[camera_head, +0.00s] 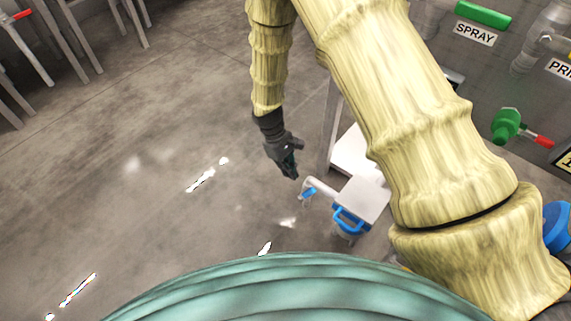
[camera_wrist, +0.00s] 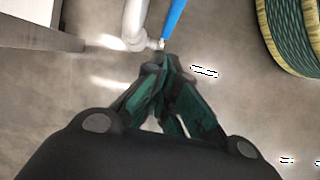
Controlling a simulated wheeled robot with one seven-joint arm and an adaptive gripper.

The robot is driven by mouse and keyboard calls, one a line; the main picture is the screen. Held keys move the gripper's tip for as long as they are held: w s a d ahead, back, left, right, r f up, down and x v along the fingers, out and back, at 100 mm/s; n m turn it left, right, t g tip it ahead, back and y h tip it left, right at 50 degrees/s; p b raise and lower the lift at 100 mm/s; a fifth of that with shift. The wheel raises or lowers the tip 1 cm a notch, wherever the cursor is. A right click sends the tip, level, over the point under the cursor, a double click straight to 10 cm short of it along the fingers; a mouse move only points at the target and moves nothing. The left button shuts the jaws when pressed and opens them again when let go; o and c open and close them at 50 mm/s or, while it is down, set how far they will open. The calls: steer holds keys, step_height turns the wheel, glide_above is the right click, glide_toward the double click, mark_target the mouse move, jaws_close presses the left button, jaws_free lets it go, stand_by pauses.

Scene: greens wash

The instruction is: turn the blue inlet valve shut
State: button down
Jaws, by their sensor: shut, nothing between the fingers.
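The blue inlet valve shows as a blue lever (camera_head: 308,193) at the end of a white pipe (camera_head: 322,183), low near the floor in the head view. In the wrist view the blue lever (camera_wrist: 173,19) slants up and right from the end of the pipe (camera_wrist: 134,22). My gripper (camera_head: 291,170) points down, just above and left of the lever in the head view. In the wrist view my gripper (camera_wrist: 162,62) has its dark green fingertips together and empty, close below the lever's lower end. I cannot tell whether they touch it.
A blue handle (camera_head: 349,219) sits beside a pale box top (camera_head: 363,199) right of the lever. Green valve (camera_head: 507,125) with a red handle and a SPRAY sign (camera_head: 475,34) are at the right. Open grey floor (camera_head: 150,170) lies left; metal legs (camera_head: 70,40) stand upper left.

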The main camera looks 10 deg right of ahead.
mark_target(306, 195)
steer(key=shift+s+d+f+b, duration=0.55)
steer(key=shift+s+d+f, duration=0.1)
steer(key=shift+s, duration=0.15)
steer(key=shift+s+d+f+b, duration=0.5)
steer(key=shift+s+d, duration=0.1)
steer(key=shift+s, duration=0.15)
steer(key=shift+s+d+r+p, duration=0.1)
steer(key=shift+s+p, duration=0.05)
steer(key=shift+p, duration=0.2)
